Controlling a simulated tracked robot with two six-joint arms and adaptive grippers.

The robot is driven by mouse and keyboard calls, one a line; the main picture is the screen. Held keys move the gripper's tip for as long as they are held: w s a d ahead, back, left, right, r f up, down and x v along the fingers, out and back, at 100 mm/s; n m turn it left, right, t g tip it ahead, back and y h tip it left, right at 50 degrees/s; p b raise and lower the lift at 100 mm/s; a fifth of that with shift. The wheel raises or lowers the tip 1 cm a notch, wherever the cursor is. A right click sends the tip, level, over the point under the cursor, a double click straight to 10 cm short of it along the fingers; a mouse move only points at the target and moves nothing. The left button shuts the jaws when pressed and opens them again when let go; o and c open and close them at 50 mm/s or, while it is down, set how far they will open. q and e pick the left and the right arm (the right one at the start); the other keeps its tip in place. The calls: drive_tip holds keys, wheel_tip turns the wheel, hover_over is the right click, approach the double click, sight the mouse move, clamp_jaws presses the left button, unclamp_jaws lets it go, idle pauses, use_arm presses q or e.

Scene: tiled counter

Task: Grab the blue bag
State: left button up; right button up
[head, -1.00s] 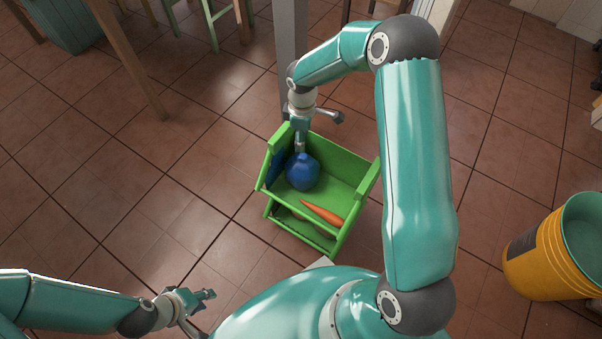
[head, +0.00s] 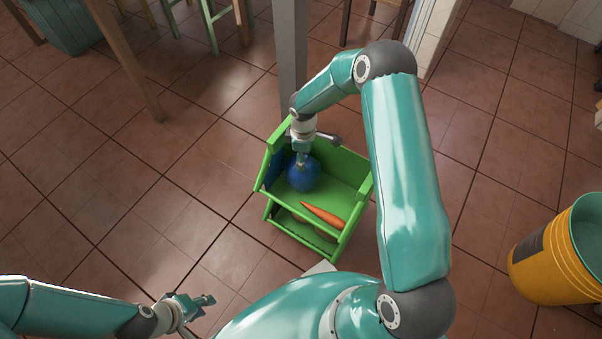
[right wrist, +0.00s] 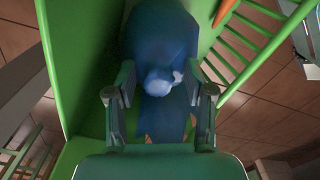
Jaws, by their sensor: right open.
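The blue bag (head: 304,177) is a round sack with a gathered top. It sits in the upper tray of a green rack (head: 338,195). My right gripper (head: 302,156) points down at the top of the bag. In the right wrist view the bag (right wrist: 160,40) lies ahead of the right gripper (right wrist: 160,95), with the knotted top between the spread fingers. The fingers stand apart on either side and I see no grip on it. My left gripper (head: 205,302) is at the lower left, away from the rack, and its fingers are too small to judge.
An orange carrot (head: 323,215) lies in the rack's tray, right of the bag. A grey post (head: 291,60) stands behind the rack. A yellow bucket (head: 550,260) is at the right. The tiled floor left of the rack is clear.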

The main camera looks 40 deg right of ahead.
clamp_jaws()
drive_tip(key=shift+s+r, duration=0.1)
idle(0.5)
